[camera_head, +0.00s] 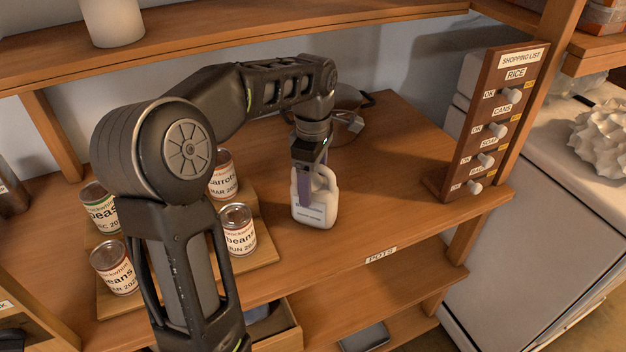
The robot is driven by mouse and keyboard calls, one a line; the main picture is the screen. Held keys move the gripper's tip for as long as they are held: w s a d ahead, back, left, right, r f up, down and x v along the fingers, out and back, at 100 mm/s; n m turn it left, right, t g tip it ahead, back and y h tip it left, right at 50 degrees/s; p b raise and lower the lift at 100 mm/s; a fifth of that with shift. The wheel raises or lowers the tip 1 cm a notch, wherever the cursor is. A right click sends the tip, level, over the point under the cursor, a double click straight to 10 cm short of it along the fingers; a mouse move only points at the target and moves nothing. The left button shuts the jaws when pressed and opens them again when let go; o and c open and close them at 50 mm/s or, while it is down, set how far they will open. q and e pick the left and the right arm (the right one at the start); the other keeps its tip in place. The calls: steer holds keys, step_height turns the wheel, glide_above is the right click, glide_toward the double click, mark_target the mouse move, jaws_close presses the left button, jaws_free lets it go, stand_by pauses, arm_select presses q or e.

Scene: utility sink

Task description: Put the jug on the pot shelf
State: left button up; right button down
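The white jug (316,214) with a printed label is upright at the middle of the wooden counter, near its front edge. My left gripper (313,182) points down over the jug, its fingers at the jug's top and handle. I cannot tell whether the fingers are closed on the handle, or whether the jug's base touches the counter. The pot shelf (405,280) is the lower board under the counter edge marked POTS (381,256). My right gripper is out of view.
Several labelled cans, one a beans can (238,230), stand on a wooden board left of the jug, partly behind my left arm. A shopping list board (487,125) with pegs stands at right. Below are a drawer (280,335) and grey tray (365,338).

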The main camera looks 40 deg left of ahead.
arm_select(q)
steer(key=shift+r, duration=0.1)
steer(key=shift+w+r, duration=0.1)
steer(key=shift+r, duration=0.4)
step_height(320, 180, up, 4)
steer(key=shift+r, duration=0.2)
steer(key=shift+r+p, duration=0.8)
steer(key=shift+p, duration=0.15)
steer(key=shift+r+p, duration=0.35)
steer(key=shift+f, duration=0.1)
